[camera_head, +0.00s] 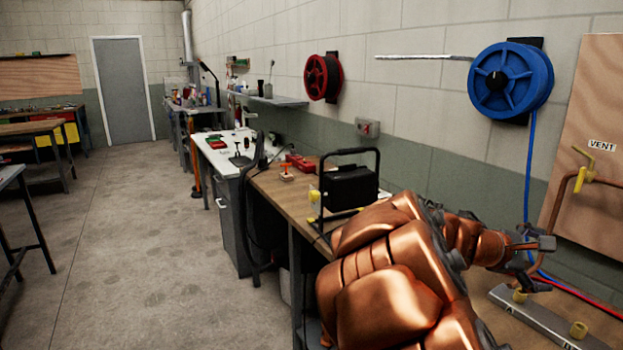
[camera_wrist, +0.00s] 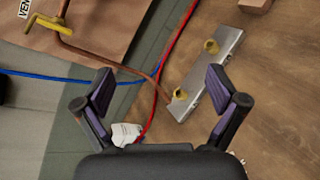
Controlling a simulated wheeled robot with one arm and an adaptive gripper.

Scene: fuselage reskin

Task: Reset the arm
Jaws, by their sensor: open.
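My copper-coloured arm (camera_head: 400,270) reaches over the wooden workbench on the right in the head view. My gripper (camera_head: 540,262) is at its end, above the bench near a grey metal bar. In the wrist view my gripper (camera_wrist: 160,98) has its two dark fingers spread wide apart. Nothing is between the fingertips except the view of the bench and hoses beyond. The gripper is empty.
The metal bar (camera_head: 555,322) with yellow fittings lies on the bench; it also shows in the wrist view (camera_wrist: 208,75). Red and blue hoses (camera_wrist: 163,80) run nearby. A VENT panel (camera_head: 590,140) with a yellow valve (camera_head: 590,163) stands right. A black lamp (camera_head: 348,185) stands behind my arm. Floor at left is clear.

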